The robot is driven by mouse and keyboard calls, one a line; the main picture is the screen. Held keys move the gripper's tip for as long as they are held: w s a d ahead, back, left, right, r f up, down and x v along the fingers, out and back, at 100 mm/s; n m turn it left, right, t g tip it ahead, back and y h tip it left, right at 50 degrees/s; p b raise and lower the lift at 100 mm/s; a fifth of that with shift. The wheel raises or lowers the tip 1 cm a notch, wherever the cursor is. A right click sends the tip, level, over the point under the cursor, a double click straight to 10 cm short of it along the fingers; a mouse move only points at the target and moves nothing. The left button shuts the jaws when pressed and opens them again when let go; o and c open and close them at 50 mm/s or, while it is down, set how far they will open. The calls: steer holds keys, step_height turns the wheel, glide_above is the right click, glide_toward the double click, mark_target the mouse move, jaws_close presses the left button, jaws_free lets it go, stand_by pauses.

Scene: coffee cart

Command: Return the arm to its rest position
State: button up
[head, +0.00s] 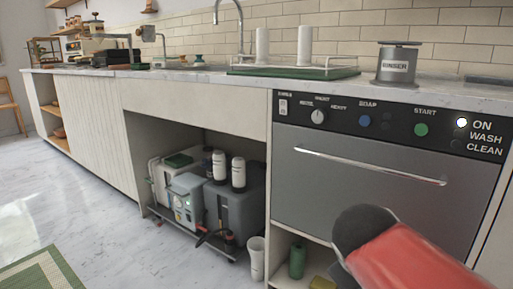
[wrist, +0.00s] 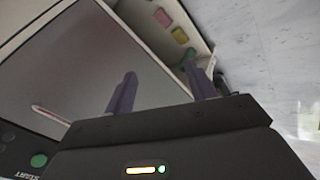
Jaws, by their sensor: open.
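In the wrist view my gripper (wrist: 161,70) has its two purple fingers spread apart with nothing between them. Beyond the fingers are the grey front of the dishwasher (wrist: 80,60) and the open shelf below it. In the head view part of my red arm (head: 415,258), with a dark rounded joint, reaches in at the lower right, in front of the dishwasher (head: 370,185). The gripper itself does not show in the head view.
The dishwasher's handle (head: 370,167) sticks out near my arm. A RINSER canister (head: 398,65) and a green drying tray (head: 290,71) stand on the counter. A low cart (head: 190,228) with machines and a white bin (head: 257,258) are left. The floor (head: 105,215) at left is mostly clear.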

steer(key=s+a+f+m+y, duration=0.45)
steer(key=s+f, duration=0.25)
steer(key=s, duration=0.2)
step_height(320, 180, up, 13)
steer(key=w+p, duration=0.1)
steer(key=p, duration=1.2)
steer(key=shift+d+r+m+g, duration=0.2)
steer(key=shift+m+g, duration=0.1)
steer(key=shift+m, duration=0.05)
steer(key=shift+c, duration=0.3)
